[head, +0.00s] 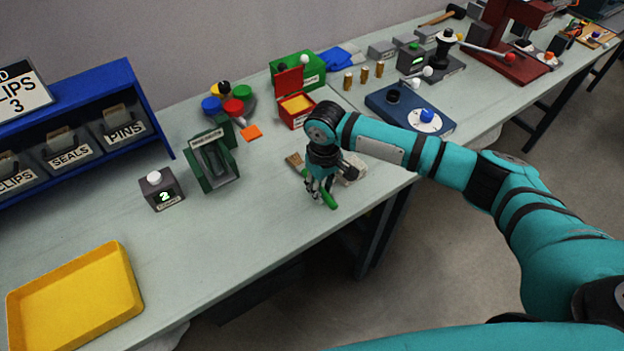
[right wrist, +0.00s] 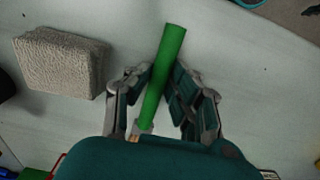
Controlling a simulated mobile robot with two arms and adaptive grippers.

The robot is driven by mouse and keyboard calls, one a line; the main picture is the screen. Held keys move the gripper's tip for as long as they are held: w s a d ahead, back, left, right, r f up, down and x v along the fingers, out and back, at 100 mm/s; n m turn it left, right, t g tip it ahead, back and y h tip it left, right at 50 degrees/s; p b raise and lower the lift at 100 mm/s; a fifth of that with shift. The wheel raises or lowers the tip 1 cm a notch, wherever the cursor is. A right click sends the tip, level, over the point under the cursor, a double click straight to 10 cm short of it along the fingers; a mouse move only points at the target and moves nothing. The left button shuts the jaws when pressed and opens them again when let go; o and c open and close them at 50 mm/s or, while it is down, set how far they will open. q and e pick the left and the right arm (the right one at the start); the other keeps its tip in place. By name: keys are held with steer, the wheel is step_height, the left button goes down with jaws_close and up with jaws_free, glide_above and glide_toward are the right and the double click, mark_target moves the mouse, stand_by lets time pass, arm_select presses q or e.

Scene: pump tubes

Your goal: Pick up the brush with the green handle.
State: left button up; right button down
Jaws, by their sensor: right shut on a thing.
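The brush has a green handle (head: 328,199) and a tan bristle end (head: 295,161) in the head view. My right gripper (head: 318,190) is at the brush near the front edge of the table and shut on its handle. In the right wrist view the green handle (right wrist: 165,75) stands out between the two fingers of the right gripper (right wrist: 162,95), and the bristle end is mostly hidden by the wrist. I cannot tell whether the brush touches the table. My left gripper is in neither view.
A beige sponge-like block (right wrist: 62,62) lies beside the gripper. A dark green holder (head: 213,165), a counter box (head: 161,190) and a yellow tray (head: 75,300) stand to the left. A red box (head: 296,108) and a blue dial board (head: 410,110) are behind. Table between tray and gripper is clear.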

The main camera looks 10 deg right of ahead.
steer(key=shift+r, duration=0.45)
steer(key=shift+s+a+r+b, duration=0.1)
steer(key=shift+s+r+b, duration=0.15)
steer(key=shift+r, duration=0.4)
steer(key=shift+s+r+b, duration=0.15)
steer(key=shift+r+b, duration=0.15)
steer(key=shift+r, duration=0.3)
steer(key=s+a+r+b, duration=0.1)
steer(key=s+a, duration=0.1)
steer(key=s, duration=1.3)
steer(key=shift+a+r, duration=0.25)
steer(key=shift+r, duration=0.05)
steer(key=shift+a+r, duration=0.1)
